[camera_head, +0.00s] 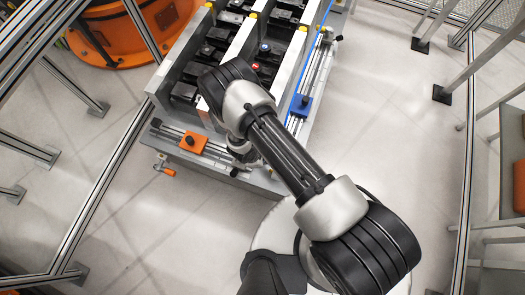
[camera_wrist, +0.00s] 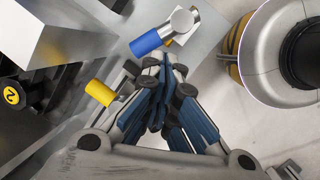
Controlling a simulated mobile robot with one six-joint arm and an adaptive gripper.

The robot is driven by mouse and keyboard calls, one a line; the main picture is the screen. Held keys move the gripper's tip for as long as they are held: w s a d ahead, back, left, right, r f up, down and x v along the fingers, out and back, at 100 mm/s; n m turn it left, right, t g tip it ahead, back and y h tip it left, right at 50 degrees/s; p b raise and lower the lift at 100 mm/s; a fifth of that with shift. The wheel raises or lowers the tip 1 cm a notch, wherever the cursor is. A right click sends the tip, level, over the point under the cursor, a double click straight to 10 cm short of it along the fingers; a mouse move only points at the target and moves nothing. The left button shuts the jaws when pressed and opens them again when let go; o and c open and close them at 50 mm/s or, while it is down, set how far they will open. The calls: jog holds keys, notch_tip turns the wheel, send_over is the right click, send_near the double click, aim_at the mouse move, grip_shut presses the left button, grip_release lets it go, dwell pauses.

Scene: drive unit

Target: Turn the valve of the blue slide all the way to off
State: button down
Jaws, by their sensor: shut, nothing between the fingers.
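The blue slide (camera_head: 301,104) sits on a rail along the right side of the drive unit in the head view. In the wrist view a valve with a blue handle (camera_wrist: 147,42) and a silver round body (camera_wrist: 182,20) stands just beyond my fingertips. My gripper (camera_wrist: 164,72) is shut and empty, and its tips appear close to the blue handle; I cannot tell whether they touch. A yellow handle (camera_wrist: 100,92) lies left of the fingers. In the head view my arm mostly hides the gripper and the blue valve is not clearly visible.
An orange slide (camera_head: 193,142) sits on the front rail, with an orange-handled valve (camera_head: 165,171) below it. The unit's grey wall and a yellow disc marked 2 (camera_wrist: 12,95) are left in the wrist view. Frame posts stand on both sides. The floor (camera_head: 385,140) right of the unit is clear.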

jog(key=s+a+n+y+p, duration=0.1)
jog(key=s+a+n+p, duration=0.2)
jog(key=n, duration=0.5)
jog(key=w+d+f+b, duration=0.1)
jog(key=w+f+b, duration=0.1)
jog(key=f, duration=0.3)
jog(key=w+d+f+n+b, duration=0.1)
jog(key=d+f+b, duration=0.1)
jog(key=f+b, duration=0.3)
jog(key=shift+w+f, duration=0.35)
jog(key=shift+f, duration=0.1)
